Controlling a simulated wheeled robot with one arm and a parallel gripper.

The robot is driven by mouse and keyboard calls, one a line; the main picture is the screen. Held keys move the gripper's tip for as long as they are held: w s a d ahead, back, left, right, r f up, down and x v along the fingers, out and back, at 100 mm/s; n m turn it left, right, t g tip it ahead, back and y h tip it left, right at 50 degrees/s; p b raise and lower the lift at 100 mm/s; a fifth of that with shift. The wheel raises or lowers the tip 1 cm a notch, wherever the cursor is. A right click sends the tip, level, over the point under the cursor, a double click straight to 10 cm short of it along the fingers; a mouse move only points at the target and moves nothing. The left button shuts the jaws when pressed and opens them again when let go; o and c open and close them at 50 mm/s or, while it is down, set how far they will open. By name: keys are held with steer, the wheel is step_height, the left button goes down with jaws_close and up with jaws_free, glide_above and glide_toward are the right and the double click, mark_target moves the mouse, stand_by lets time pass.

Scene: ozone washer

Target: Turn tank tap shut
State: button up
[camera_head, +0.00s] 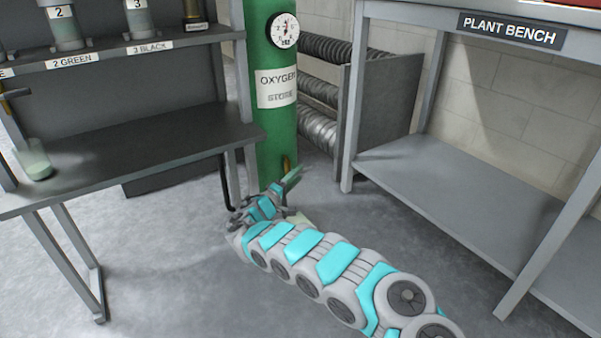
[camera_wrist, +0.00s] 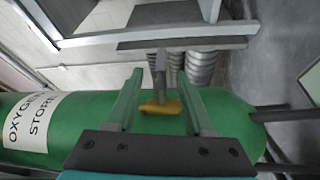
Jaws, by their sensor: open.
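The green oxygen tank (camera_head: 272,120) stands upright between the two benches, with a white label and a round gauge (camera_head: 285,30). Its brass-coloured tap (camera_head: 286,162) sits low on its front, partly hidden by my gripper (camera_head: 291,177). In the wrist view the tank (camera_wrist: 80,115) lies sideways across the picture. The tap's yellow handle (camera_wrist: 160,107) and grey stem (camera_wrist: 160,72) show between the two fingers of my gripper (camera_wrist: 159,80). The fingers are open, one on each side of the handle, with gaps visible. I cannot tell how deep the handle sits between them.
A dark bench (camera_head: 130,145) with a glass beaker (camera_head: 35,160) stands at left. The plant bench (camera_head: 470,190) stands at right. Coiled grey hoses (camera_head: 318,125) are behind the tank. The floor (camera_head: 170,270) at front left is clear.

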steer(key=v, duration=0.4)
steer(key=shift+s+a+f, duration=0.1)
steer(key=shift+s+a, duration=0.05)
steer(key=shift+s, duration=0.15)
